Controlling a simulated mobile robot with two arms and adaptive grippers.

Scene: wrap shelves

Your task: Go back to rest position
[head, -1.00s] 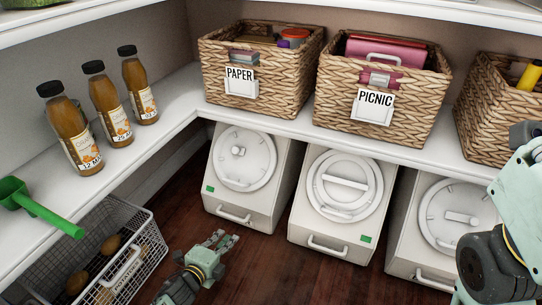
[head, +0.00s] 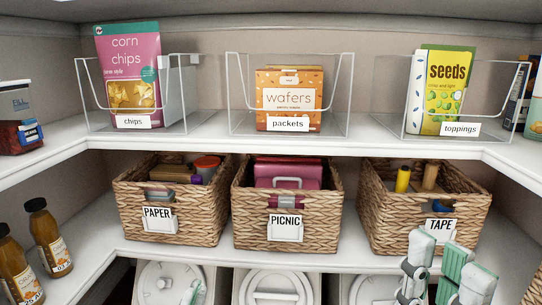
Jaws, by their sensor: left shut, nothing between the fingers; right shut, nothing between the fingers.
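My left gripper (head: 193,292) shows only as a small pale green and grey piece at the bottom edge, in front of a white round-lidded bin. It is shut and empty, and most of it is cut off by the frame. My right gripper (head: 410,278) is at the lower right, in front of the bins and below the TAPE basket. It is shut and empty, with pale green links of my arm beside it. No object is held by either gripper.
The middle shelf holds PAPER (head: 190,229), PICNIC (head: 252,231) and TAPE (head: 395,236) baskets. Bottles (head: 45,238) stand at left. White bins (head: 274,290) sit below; the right gripper is close to the middle shelf's edge.

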